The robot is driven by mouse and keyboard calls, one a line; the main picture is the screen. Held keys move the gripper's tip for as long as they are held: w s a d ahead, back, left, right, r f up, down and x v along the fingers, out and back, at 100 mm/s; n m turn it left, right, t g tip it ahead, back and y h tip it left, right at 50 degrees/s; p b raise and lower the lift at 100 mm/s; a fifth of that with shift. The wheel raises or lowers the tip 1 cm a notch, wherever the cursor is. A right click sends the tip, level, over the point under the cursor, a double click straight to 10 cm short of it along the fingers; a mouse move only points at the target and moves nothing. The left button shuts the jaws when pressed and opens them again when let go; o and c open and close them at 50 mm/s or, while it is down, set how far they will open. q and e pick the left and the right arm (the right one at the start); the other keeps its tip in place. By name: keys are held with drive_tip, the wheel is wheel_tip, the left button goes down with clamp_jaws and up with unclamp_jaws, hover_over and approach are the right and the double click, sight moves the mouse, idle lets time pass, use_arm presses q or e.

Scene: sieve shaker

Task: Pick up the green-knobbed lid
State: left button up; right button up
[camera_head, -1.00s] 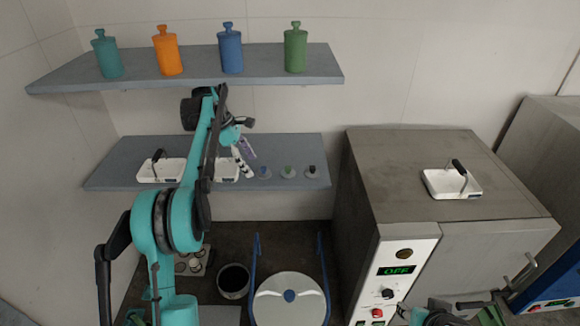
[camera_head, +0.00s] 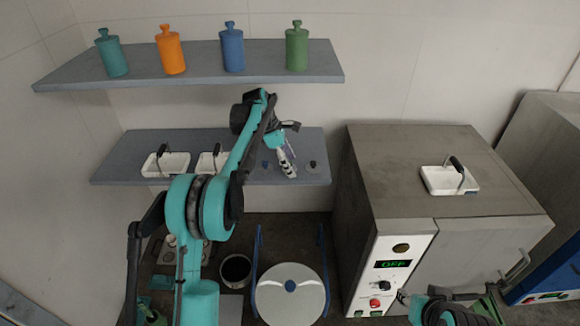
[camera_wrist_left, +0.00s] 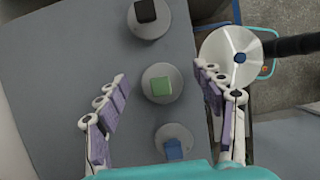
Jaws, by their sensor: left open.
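The green-knobbed lid (camera_wrist_left: 162,84) is a small pale disc with a square green knob, lying on the lower shelf. In the left wrist view it lies between the spread fingers of my left gripper (camera_wrist_left: 160,76), and neither finger visibly touches it. In the head view my left gripper (camera_head: 288,164) is over the right part of the lower shelf and hides this lid. The left gripper is open and empty. Part of my right arm (camera_head: 445,312) shows at the bottom right of the head view; its jaws are not clear.
A black-knobbed lid (camera_wrist_left: 147,17) and a blue-knobbed lid (camera_wrist_left: 173,142) lie on either side in a row on the lower shelf (camera_head: 120,172). White trays (camera_head: 165,166) stand further left. Several bottles (camera_head: 232,50) stand on the upper shelf (camera_head: 200,74) above.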

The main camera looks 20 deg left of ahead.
use_arm(q)
drive_tip(key=shift+a+f, duration=0.15)
drive_tip(key=shift+c, duration=0.3)
drive_tip(key=c, duration=0.9)
drive_tip(key=shift+r+b, duration=0.4)
drive_tip(key=shift+r, duration=0.3)
drive_tip(key=s+d+b, duration=0.2)
drive_tip(key=s, duration=0.6)
drive_tip(key=s+d+b, duration=0.2)
drive_tip(key=s+d, duration=0.1)
drive_tip(key=s, duration=0.6)
drive_tip(key=shift+s+b, duration=0.2)
drive_tip(key=shift+b, duration=0.1)
